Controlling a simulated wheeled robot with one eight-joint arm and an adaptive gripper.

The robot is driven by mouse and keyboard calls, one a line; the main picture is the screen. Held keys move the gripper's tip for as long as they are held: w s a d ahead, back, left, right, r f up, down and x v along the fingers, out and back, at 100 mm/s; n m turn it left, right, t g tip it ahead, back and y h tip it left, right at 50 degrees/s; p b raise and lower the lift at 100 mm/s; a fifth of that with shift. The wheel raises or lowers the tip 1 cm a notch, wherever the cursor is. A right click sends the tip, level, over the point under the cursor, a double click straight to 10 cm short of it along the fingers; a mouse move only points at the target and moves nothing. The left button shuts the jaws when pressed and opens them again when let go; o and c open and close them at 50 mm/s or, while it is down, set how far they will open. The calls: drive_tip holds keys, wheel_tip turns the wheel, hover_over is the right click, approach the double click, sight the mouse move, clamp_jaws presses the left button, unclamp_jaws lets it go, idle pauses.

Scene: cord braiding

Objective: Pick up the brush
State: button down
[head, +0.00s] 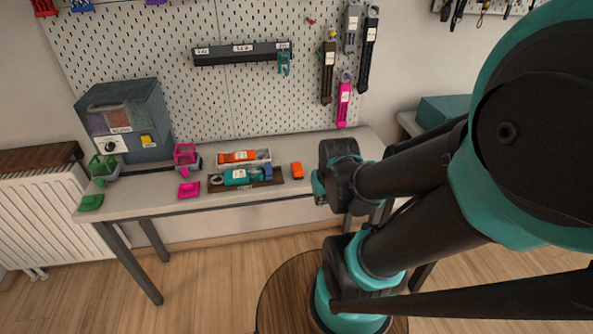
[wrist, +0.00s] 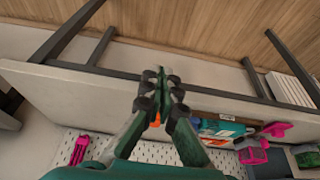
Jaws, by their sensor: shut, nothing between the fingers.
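I cannot tell for sure which thing is the brush. On the table, a teal item (head: 240,177) lies in a dark brown tray (head: 217,187), and an orange and dark item (head: 237,157) lies in a white tray (head: 264,153) behind it. A small orange block (head: 297,170) lies to their right. The teal item also shows in the wrist view (wrist: 220,128). My gripper (wrist: 161,74) is shut and empty, with its fingers together in front of the table in the wrist view. The orange block is partly hidden behind the fingers there. In the head view my arm hides most of the gripper.
A pink tray (head: 189,190), a pink bin (head: 186,155), a green bin (head: 103,166) and a green tray (head: 91,202) are on the left. A grey machine (head: 126,118) stands behind them. Tools hang on the pegboard (head: 150,42). The table's right part looks clear.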

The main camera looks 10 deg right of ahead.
drive_tip(key=c, duration=2.1)
unclamp_jaws()
drive_tip(key=shift+o, duration=1.1)
drive_tip(key=shift+w+r, duration=0.15)
drive_tip(key=shift+w, duration=0.1)
drive_tip(key=o, duration=1.4)
drive_tip(key=w+a+r+m+g, duration=0.1)
drive_tip(key=w+r+m, duration=0.1)
drive_tip(key=w+m, duration=0.1)
drive_tip(key=w+a+r+m+h, duration=0.1)
drive_tip(key=w+r+m, duration=0.1)
drive_tip(key=w, duration=0.3)
drive_tip(key=w+a+r+m+g+h, duration=0.1)
drive_tip(key=w+r+m, duration=0.1)
drive_tip(key=w+m, duration=0.2)
drive_tip(key=shift+w+a+r+g, duration=0.25)
drive_tip(key=shift+w+g, duration=0.05)
drive_tip(key=shift+w, duration=0.1)
drive_tip(key=shift+o, duration=0.2)
drive_tip(key=w+a+r+m+g+h, duration=0.2)
drive_tip(key=w+a+r+m, duration=0.3)
drive_tip(key=w+m, duration=0.4)
approach(297, 166)
drive_tip(key=x, duration=0.5)
drive_tip(key=shift+s+a+f, duration=0.1)
drive_tip(key=shift+s+a, duration=0.15)
drive_tip(key=shift+a, duration=0.05)
drive_tip(key=shift+h, duration=0.3)
drive_tip(key=shift+w+x, duration=0.2)
drive_tip(key=shift+x, duration=2.45)
